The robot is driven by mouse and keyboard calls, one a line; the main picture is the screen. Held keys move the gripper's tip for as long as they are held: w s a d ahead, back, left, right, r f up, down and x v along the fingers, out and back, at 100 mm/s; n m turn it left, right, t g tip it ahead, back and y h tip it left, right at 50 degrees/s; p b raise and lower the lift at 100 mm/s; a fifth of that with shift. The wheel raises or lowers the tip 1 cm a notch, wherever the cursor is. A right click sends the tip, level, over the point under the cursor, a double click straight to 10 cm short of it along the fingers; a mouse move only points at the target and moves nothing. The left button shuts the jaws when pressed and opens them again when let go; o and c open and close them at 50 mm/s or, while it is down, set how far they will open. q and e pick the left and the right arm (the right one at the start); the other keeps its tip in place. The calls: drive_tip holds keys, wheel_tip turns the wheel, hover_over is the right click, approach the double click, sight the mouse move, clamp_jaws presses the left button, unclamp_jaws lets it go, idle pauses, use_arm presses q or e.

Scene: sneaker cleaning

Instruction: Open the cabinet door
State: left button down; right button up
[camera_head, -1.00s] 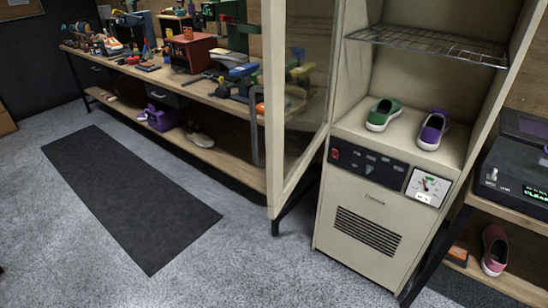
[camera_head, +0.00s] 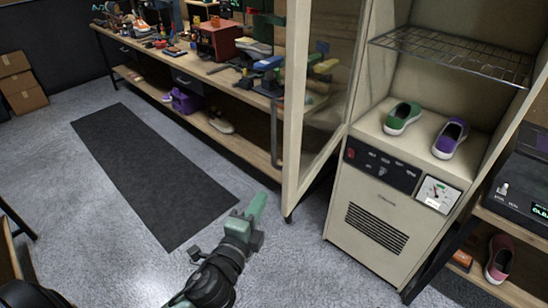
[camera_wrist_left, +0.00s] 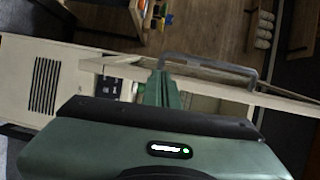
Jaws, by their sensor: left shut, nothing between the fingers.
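The cream cabinet (camera_head: 350,228) stands at the right with its front open. Its glass-paned door (camera_head: 296,120) is swung out to the left, showing the inside. The grey bar handle (camera_head: 274,135) is on the door's outer face and also shows in the left wrist view (camera_wrist_left: 212,65). My left gripper (camera_head: 257,206) is in front of the door, low and left of its bottom corner in the head view. Its green fingers (camera_wrist_left: 161,84) are together and empty, appearing near the handle in the wrist view; contact is unclear. My right gripper is not in view.
A green shoe (camera_head: 402,118) and a purple shoe (camera_head: 450,138) stand inside the cabinet below a wire rack (camera_head: 455,62). A long workbench (camera_head: 190,62) stands behind the door. A dark mat (camera_head: 150,175) lies on open floor at the left.

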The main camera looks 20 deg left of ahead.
sight(275, 158)
use_arm(q)
drive_tip(key=shift+t, duration=0.3)
drive_tip(key=w+r+p, duration=0.1)
drive_tip(key=w, duration=0.2)
drive_tip(key=w+r+p, duration=0.1)
drive_tip(key=w, duration=0.2)
drive_tip(key=w+r+p, duration=0.1)
drive_tip(key=w, duration=0.2)
drive_tip(key=shift+w+a+r, duration=0.15)
drive_tip(key=shift+w+a, duration=0.1)
drive_tip(key=shift+w, duration=0.1)
drive_tip(key=shift+w+a, duration=0.1)
drive_tip(key=shift+a, duration=0.35)
drive_tip(key=w+a, duration=0.4)
drive_tip(key=a, duration=0.9)
drive_tip(key=shift+w+b, duration=0.2)
drive_tip(key=shift+b, duration=0.15)
